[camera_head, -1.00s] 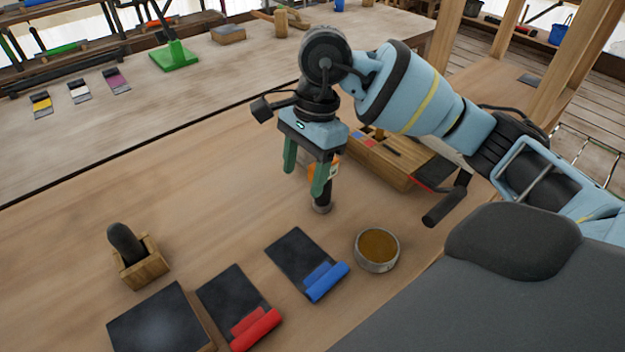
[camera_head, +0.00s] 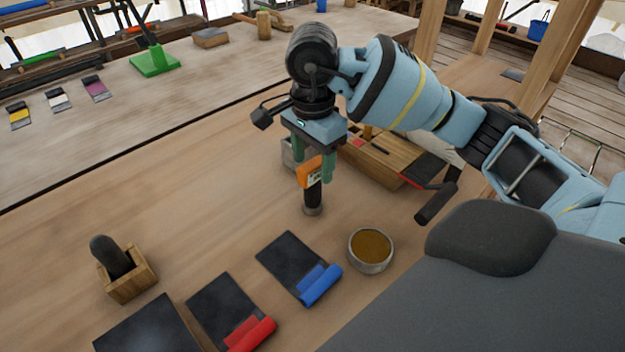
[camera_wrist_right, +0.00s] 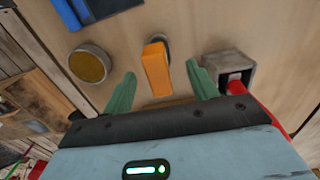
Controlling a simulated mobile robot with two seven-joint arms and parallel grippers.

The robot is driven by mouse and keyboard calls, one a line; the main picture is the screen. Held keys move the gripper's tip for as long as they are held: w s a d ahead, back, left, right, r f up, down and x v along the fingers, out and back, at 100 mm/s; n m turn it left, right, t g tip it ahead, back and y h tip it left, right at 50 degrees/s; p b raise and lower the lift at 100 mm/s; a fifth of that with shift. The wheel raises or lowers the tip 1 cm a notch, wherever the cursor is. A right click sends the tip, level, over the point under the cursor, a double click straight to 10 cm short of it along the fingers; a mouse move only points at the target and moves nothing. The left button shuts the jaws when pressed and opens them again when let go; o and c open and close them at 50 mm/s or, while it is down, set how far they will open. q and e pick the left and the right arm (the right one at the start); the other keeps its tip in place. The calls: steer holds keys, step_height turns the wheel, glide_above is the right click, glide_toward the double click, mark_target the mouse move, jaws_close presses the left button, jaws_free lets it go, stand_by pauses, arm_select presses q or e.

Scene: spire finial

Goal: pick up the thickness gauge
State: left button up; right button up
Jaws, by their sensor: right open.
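The thickness gauge (camera_head: 310,172) is orange on top with a dark cylindrical lower part, and stands upright on the wooden workbench. In the right wrist view its orange body (camera_wrist_right: 157,70) shows in the middle. My right gripper (camera_head: 313,171) points down over it with its green fingers apart. In the wrist view the fingers of the gripper (camera_wrist_right: 160,69) lie one on each side of the gauge, with gaps on both sides. I cannot tell how far down the fingers reach along it. My left gripper is not in view.
A grey hollow block (camera_wrist_right: 229,72) stands close beside the gauge. A round bowl (camera_head: 370,250) with brown contents and a dark sheet with a blue roll (camera_head: 320,285) lie nearer. A wooden organizer (camera_head: 385,162) is behind right. The bench to the left is mostly clear.

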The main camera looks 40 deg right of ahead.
mark_target(313, 176)
step_height(313, 176, down, 4)
steer(key=shift+s+f, duration=0.1)
steer(key=shift+f, duration=0.05)
steer(key=c, duration=1.2)
steer(key=shift+o, duration=0.2)
steer(key=shift+r, duration=0.5)
steer(key=r, duration=0.2)
steer(key=shift+s+a+r, duration=0.25)
steer(key=shift+s+r, duration=0.1)
steer(key=s+a, duration=0.2)
steer(key=s, duration=0.2)
steer(key=s+a+r, duration=0.1)
steer(key=s+a, duration=0.1)
steer(key=s, duration=0.3)
steer(key=s+a, duration=0.3)
steer(key=s, duration=0.1)
steer(key=shift+s+r, duration=0.2)
steer(key=shift+s, duration=0.05)
steer(key=shift+c, duration=0.2)
steer(key=shift+w, duration=0.1)
